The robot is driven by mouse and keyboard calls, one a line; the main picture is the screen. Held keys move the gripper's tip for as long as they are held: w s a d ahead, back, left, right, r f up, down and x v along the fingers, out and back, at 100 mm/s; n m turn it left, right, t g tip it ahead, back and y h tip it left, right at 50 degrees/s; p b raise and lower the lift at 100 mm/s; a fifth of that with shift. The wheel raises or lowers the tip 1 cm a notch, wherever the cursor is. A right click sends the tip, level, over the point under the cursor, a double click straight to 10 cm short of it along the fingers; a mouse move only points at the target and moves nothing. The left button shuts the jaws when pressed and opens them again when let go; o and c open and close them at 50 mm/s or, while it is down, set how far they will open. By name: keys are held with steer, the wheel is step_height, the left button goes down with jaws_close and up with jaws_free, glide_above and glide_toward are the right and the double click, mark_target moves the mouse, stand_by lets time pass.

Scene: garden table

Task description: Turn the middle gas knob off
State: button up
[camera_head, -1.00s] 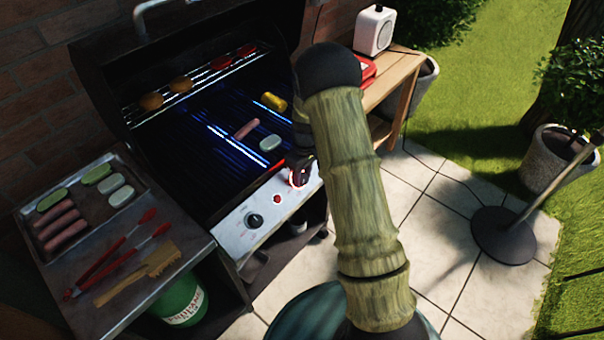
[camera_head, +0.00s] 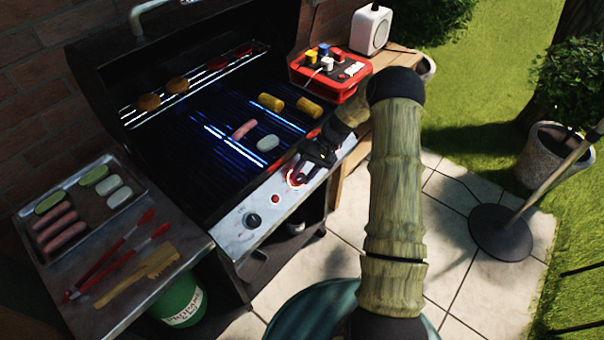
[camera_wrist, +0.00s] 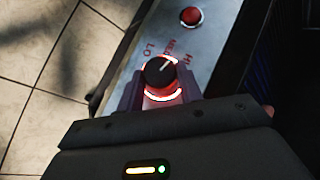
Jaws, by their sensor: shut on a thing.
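The gripped gas knob (camera_wrist: 159,71) is black with a white pointer mark, inside a glowing red ring on the grill's front panel. In the wrist view its mark points up and right, near printed LO, MED and HI labels. My gripper (camera_wrist: 160,88) has a finger on either side of this knob and is shut on it. In the head view my gripper (camera_head: 314,154) is at the panel, and the red glow shows just below it. Another black knob (camera_head: 252,220) sits to the left on the panel. My gripper hides the panel's right part.
A red button (camera_head: 276,199) lies between the two knobs. The open grill (camera_head: 185,140) holds food above blue-lit burners. A tray (camera_head: 140,195) of food, tongs and a brush lie on the left shelf. A red socket box (camera_head: 330,82) stands behind my gripper.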

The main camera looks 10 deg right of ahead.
steer(key=m+y, duration=0.1)
steer(key=m, duration=0.1)
steer(key=m+y, duration=0.1)
steer(key=shift+d+f+t+y+b, duration=0.15)
steer(key=shift+d+t+y+b, duration=0.15)
steer(key=shift+t+b, duration=0.1)
steer(key=m+t+y, duration=0.1)
steer(key=m+y, duration=0.1)
steer(key=m, duration=0.1)
steer(key=shift+s+f, duration=0.15)
steer(key=m+t+y, duration=0.1)
steer(key=m, duration=0.1)
steer(key=m+t, duration=0.2)
steer(key=m+t+y, duration=0.1)
steer(key=m, duration=0.1)
steer(key=shift+s+d+f+m+t+y+b, duration=0.1)
steer(key=shift+s+f+m+t+y+b, duration=0.1)
steer(key=shift+s+m+t+y+b, duration=0.15)
steer(key=o, duration=1)
steer(key=b+v, duration=0.2)
steer(key=v, duration=1.5)
steer(key=shift+s+d, duration=0.1)
steer(key=shift+s, duration=0.05)
